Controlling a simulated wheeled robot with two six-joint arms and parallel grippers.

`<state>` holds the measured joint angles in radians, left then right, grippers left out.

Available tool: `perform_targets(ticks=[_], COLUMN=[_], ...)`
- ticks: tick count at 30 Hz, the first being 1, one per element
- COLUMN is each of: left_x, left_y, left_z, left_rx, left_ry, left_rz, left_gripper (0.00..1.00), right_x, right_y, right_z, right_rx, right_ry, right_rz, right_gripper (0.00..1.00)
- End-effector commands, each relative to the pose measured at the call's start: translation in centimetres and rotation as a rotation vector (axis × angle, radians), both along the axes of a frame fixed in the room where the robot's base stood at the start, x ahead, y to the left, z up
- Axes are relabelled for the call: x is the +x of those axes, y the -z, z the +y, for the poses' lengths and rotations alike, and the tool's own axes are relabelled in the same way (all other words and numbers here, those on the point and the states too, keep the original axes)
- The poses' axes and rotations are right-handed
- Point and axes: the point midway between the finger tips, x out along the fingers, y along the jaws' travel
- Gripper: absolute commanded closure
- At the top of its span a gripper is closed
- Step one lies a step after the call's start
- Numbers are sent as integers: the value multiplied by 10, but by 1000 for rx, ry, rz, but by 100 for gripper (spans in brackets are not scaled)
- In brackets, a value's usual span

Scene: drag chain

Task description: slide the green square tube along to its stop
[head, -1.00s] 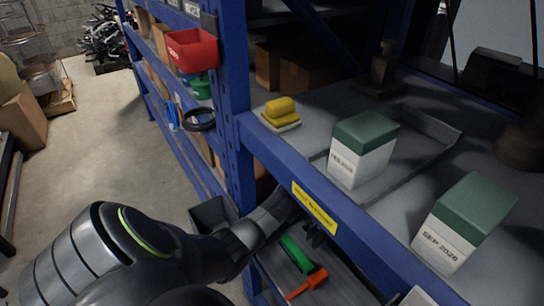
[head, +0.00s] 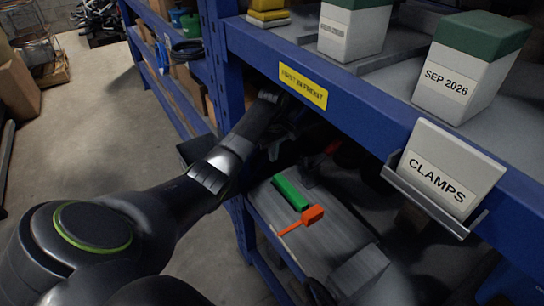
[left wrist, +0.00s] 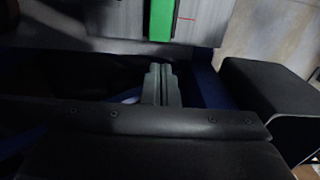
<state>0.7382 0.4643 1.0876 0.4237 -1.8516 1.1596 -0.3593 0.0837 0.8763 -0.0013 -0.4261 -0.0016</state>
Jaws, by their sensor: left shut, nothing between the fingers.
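The green square tube (head: 290,192) lies on a grey surface on the lower shelf, beside an orange piece (head: 312,215) with a thin stem. In the left wrist view the near end of the green tube (left wrist: 161,20) shows at the top edge. My left gripper (left wrist: 161,70) is shut and empty there, with its fingers pointing toward the tube and a visible gap between them. In the head view my left arm reaches under the upper shelf, and the gripper is dark and partly hidden. My right gripper is not in view.
A blue shelf beam with a yellow label (head: 303,86) runs just above the arm. A CLAMPS card (head: 448,170) hangs on its front, with white and green boxes (head: 445,85) above. A blue upright (head: 219,100) stands left of the lower shelf. A black box (left wrist: 268,105) is at right in the wrist view.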

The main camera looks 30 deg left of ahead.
Motion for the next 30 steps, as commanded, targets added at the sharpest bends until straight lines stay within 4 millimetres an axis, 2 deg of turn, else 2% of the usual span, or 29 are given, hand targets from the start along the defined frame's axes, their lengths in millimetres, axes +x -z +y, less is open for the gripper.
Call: perform_targets(ticks=[1,6,12,18,30], left_x=[-1,-1,0,0,-1], left_y=[13,46,67,73,69], left_z=[-1,0,0,0,-3], left_rx=[-1,0,1,2,1], left_ry=[0,-2,0,0,-1], left_rz=[4,3,1,0,0], left_gripper=[100,100,100,100,100], right_x=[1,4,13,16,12], right_y=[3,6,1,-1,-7], right_z=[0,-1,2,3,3], right_rx=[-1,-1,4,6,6], right_ry=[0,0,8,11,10], right_rz=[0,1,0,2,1], right_gripper=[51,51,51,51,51])
